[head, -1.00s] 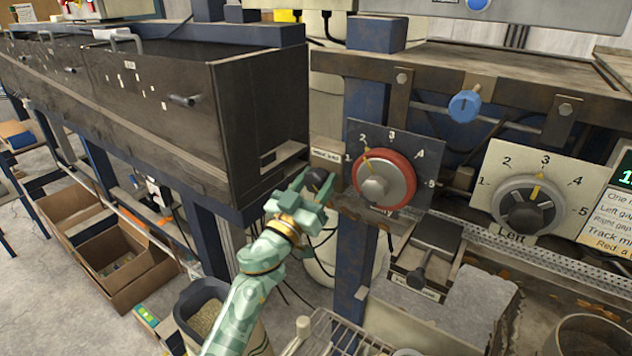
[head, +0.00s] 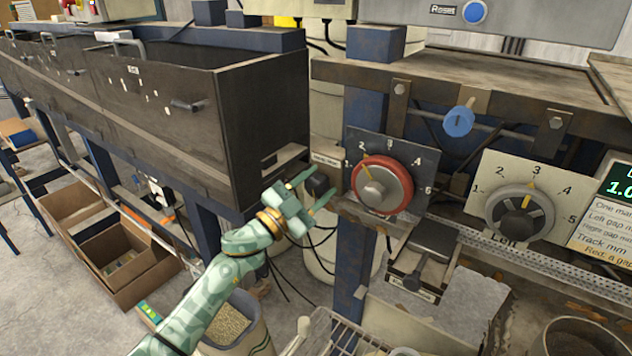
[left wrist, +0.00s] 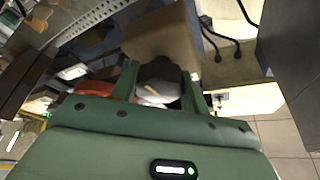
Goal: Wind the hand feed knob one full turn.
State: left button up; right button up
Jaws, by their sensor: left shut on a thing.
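The dark hand feed knob (head: 318,182) sits on a tan labelled plate (head: 326,160), left of the red-ringed dial. My left gripper (head: 324,186) is at the knob, one finger on each side, shut on it. In the left wrist view the knob (left wrist: 158,90) shows between the fingers as a grey round end with a yellowish mark; its far side is hidden. My right gripper is not in view.
The red-ringed dial (head: 382,186) stands close to the right of my left gripper, and the grey Left dial (head: 519,212) farther right. A dark metal box (head: 255,130) is close on the left. A wire rack (head: 345,335) lies below.

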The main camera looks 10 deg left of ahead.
pick_arm(q)
jog(key=m+g+p, duration=0.1)
jog(key=m, duration=0.2)
jog(key=m+g+h+p, duration=0.1)
jog(key=m, duration=0.1)
jog(key=shift+r+m, duration=0.1)
jog(key=shift+m, duration=0.3)
jog(key=m+g+p, duration=0.2)
jog(key=m+p, duration=0.1)
jog(key=m, duration=0.1)
jog(key=shift+r+m+y+p, duration=0.1)
jog(key=shift+m+y+p, duration=0.2)
jog(key=shift+m+p, duration=0.1)
jog(key=m+p, duration=0.2)
jog(key=m+g+y+p, duration=0.1)
jog(key=m+p, duration=0.1)
jog(key=p, duration=0.1)
jog(key=shift+m+g+y, duration=0.3)
jog(key=shift+m+y+p, duration=0.6)
jog(key=shift+m+p, duration=0.6)
jog(key=shift+p, duration=0.5)
jog(key=shift+f, duration=0.2)
jog(key=o, duration=0.7)
